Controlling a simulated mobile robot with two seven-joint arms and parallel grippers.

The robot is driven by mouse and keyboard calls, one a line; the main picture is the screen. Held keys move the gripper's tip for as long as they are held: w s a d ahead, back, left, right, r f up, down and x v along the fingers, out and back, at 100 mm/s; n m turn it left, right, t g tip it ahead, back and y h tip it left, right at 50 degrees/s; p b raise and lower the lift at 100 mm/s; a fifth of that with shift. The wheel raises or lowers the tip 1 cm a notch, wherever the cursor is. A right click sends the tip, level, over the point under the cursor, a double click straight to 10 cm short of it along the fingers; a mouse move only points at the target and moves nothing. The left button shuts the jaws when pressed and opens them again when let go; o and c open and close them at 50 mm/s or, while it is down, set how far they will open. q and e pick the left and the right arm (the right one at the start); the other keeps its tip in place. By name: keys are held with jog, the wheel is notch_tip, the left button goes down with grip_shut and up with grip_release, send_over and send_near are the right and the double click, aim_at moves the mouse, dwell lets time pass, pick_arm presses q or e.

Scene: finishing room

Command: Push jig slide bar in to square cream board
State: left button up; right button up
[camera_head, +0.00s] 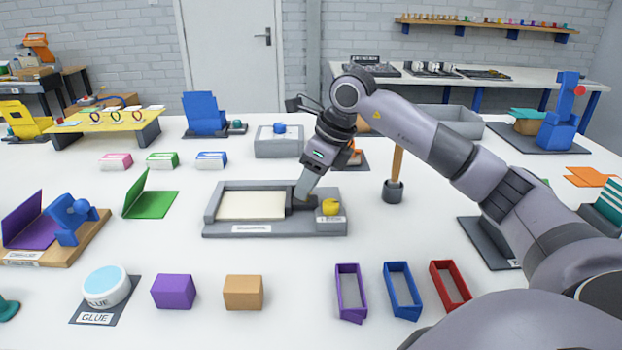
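The grey jig (212,228) lies on the white table in the middle of the head view. The cream board (252,205) lies flat in its recess, toward the left. The dark slide bar (297,206) is at the board's right end, partly hidden by my gripper; I cannot tell whether it touches the board. A yellow knob (330,207) sits at the jig's right end. My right gripper (303,194) reaches down over the bar, between board and knob. Its fingers show as one narrow piece with no gap. Contact with the bar is unclear. My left gripper is out of view.
A wooden-handled tool stands in a dark cup (393,192) right of the jig. Purple (173,292) and tan (244,292) blocks and several coloured trays stand in front. A grey box (279,146) is behind. Table is clear just left of the jig.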

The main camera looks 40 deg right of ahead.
jog(key=shift+r, duration=0.1)
jog(key=v, duration=0.7)
dwell(0.7)
